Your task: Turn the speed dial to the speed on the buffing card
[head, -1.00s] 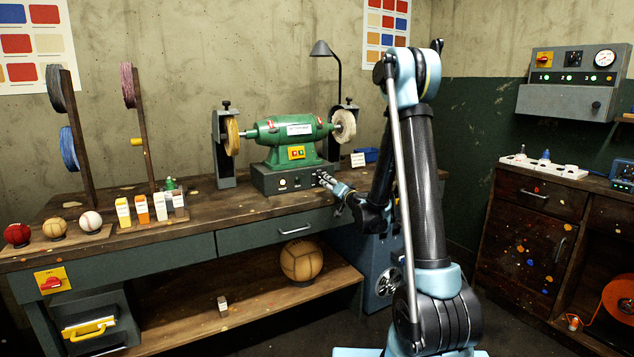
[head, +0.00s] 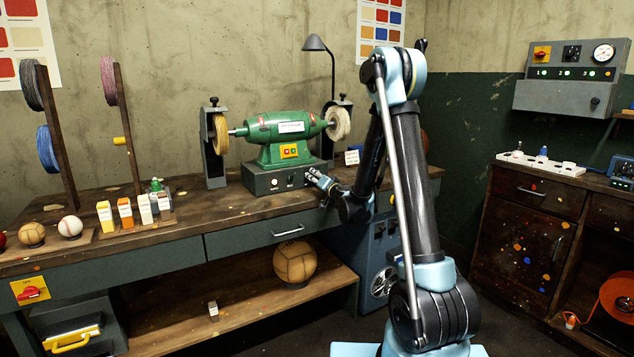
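The green buffing machine (head: 287,137) stands on the workbench on a dark control base (head: 270,178). The base's front carries a pale round knob (head: 275,183) at left and small controls near the middle. My gripper (head: 310,174) is at the right part of the base's front, close to or touching it. Its fingers hide whatever sits there, and their opening is too small to make out. A small white card (head: 352,158) stands on the bench right of the machine; its writing is unreadable at this size. A label (head: 291,127) is on the machine's body.
Several small bottles and boxes (head: 125,213), balls (head: 70,227) and thread spools on posts (head: 47,150) stand on the bench's left. A desk lamp (head: 315,44) stands behind. My arm crosses the bench's right end. Bench top left of the machine is partly clear.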

